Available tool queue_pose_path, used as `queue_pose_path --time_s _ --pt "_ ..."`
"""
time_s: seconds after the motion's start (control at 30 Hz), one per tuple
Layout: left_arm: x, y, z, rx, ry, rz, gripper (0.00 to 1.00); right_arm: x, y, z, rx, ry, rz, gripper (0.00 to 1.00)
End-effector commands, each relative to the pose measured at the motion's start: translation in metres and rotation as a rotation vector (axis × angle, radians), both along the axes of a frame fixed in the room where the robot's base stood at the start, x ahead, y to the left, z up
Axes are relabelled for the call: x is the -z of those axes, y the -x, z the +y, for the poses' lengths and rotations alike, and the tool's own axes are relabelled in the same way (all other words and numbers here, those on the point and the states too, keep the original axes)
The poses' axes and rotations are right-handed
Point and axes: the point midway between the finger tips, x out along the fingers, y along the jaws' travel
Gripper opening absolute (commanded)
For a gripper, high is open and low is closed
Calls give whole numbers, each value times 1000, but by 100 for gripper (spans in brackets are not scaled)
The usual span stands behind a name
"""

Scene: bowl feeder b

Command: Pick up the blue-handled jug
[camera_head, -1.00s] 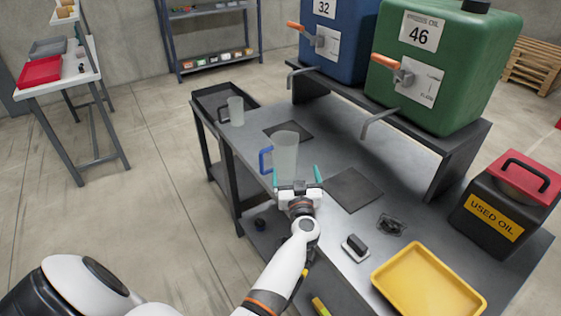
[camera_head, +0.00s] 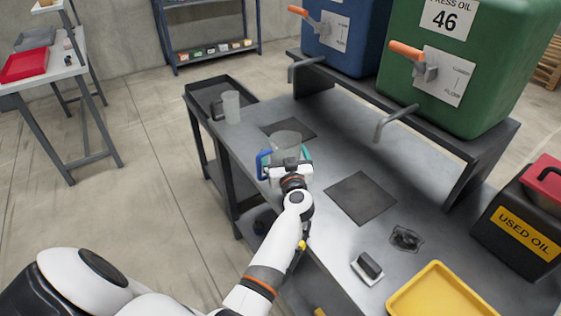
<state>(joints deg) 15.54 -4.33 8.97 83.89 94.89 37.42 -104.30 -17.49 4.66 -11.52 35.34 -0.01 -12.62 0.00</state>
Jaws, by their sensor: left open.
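The blue-handled jug (camera_head: 286,141) is a clear, frosted jug standing on the grey workbench (camera_head: 320,233). Its blue handle (camera_head: 262,165) points left. My left gripper (camera_head: 289,162) is open and low at the jug's near side, with teal fingertips to the left and right of the jug's body. The gripper hides the jug's lower part, so I cannot tell whether the fingers touch it. My right gripper is not in view.
A second jug with a dark handle (camera_head: 230,107) stands behind left by a black tray (camera_head: 208,92). Blue (camera_head: 345,40) and green (camera_head: 450,75) oil tanks stand on a shelf behind. A dark mat (camera_head: 360,198), a brush (camera_head: 368,268), a yellow tray (camera_head: 440,292) and a used-oil can (camera_head: 518,232) lie to the right.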

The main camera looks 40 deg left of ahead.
Motion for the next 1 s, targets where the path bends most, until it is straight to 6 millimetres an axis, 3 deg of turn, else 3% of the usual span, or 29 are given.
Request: queue_pose_path --time_s 0.13,0.27,0.6,0.87,1.0 --pt "-1 0 1 1 -1 0 99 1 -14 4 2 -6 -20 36" --pt "-1 0 1 1 -1 0 99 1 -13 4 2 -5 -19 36" --pt "0 0 1 1 -1 1 48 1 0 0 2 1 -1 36" --pt "-5 0 1 1 0 -1 48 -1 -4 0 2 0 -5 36" --pt "-26 -1 1 1 1 -4 48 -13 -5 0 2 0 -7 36"
